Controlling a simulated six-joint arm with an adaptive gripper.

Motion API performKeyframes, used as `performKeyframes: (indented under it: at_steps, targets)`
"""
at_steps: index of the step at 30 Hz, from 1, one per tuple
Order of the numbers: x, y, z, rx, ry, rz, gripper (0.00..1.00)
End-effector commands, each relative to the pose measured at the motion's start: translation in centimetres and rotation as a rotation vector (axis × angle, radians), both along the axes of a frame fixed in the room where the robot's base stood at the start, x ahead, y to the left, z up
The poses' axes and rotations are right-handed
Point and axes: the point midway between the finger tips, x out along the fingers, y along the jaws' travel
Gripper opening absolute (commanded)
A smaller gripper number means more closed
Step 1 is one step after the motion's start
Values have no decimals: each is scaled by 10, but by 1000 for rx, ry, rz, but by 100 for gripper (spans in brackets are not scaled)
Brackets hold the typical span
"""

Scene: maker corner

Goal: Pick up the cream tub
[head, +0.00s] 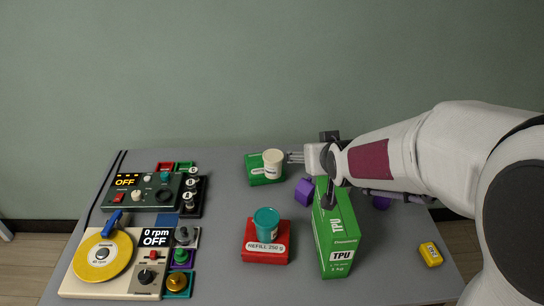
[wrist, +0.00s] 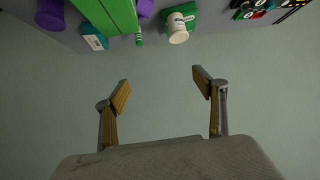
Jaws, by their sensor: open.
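The cream tub (head: 273,159) appears to stand upright on a low green box (head: 253,174) at the back middle of the table. It also shows in the wrist view (wrist: 177,30), near the top edge, with the green box (wrist: 194,19) by it. The tub lies beyond the fingertips.
A tall green TPU box (head: 338,240) stands below my arm, with a purple block (head: 304,192) beside it. A teal tub (head: 266,222) sits on a red refill box (head: 265,254). Control panels (head: 145,193) and a turntable (head: 102,255) fill the left. A yellow item (head: 431,254) lies right.

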Motion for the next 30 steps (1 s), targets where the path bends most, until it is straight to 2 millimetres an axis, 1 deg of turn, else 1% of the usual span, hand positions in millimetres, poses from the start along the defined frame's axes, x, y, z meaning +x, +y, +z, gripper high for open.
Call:
performKeyframes:
  at_steps: [1, 6, 15, 24, 30]
  targets:
    - [9, 3, -7, 1, -9, 4, 70]
    - [38, 11, -22, 6, -59, 17, 70]
    - [82, 26, -54, 18, -147, 39, 70]
    - [117, 42, -91, 33, -236, 62, 70]
    - [132, 52, -117, 44, -292, 76, 70]
